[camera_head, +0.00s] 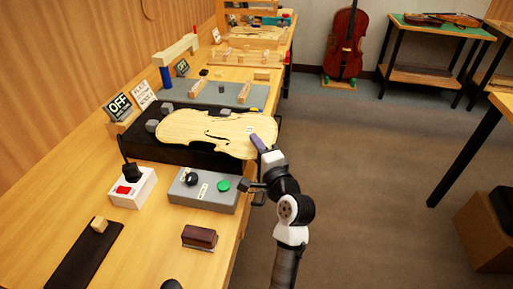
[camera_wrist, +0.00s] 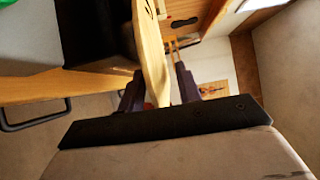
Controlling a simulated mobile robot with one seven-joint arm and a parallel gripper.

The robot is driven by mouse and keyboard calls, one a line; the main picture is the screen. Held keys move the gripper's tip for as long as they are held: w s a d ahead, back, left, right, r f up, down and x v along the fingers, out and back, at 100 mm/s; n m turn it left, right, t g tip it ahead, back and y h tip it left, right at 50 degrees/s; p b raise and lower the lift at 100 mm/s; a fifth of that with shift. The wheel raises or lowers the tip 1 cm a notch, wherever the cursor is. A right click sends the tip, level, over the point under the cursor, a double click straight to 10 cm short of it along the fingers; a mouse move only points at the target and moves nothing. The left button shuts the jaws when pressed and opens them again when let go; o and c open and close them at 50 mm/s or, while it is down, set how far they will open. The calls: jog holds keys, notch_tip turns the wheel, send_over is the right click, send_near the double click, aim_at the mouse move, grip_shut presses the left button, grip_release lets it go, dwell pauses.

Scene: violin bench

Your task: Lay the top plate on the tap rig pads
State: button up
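The pale violin top plate (camera_head: 200,128), with dark f-holes, lies roughly flat over a black rig (camera_head: 150,150) on the bench. Grey pads (camera_head: 153,126) show around its left end and far edge; whether the plate touches any pad is hidden. Its right end reaches past the rig, toward the bench's front edge. My gripper (camera_head: 262,146) is at that right end. In the wrist view the plate (camera_wrist: 153,50) stands edge-on between my two dark fingers (camera_wrist: 158,80), which appear shut on its rim.
A grey control box (camera_head: 212,201) with a green button and a white box (camera_head: 135,200) with a red switch stand nearer on the bench. An OFF sign (camera_head: 119,106) stands at the rig's left. A grey mat (camera_head: 245,95) with blocks lies beyond.

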jog(key=shift+r, duration=0.1)
jog(key=shift+r, duration=0.2)
jog(key=b+v, duration=0.2)
jog(key=v, duration=1)
jog(key=shift+f, duration=0.15)
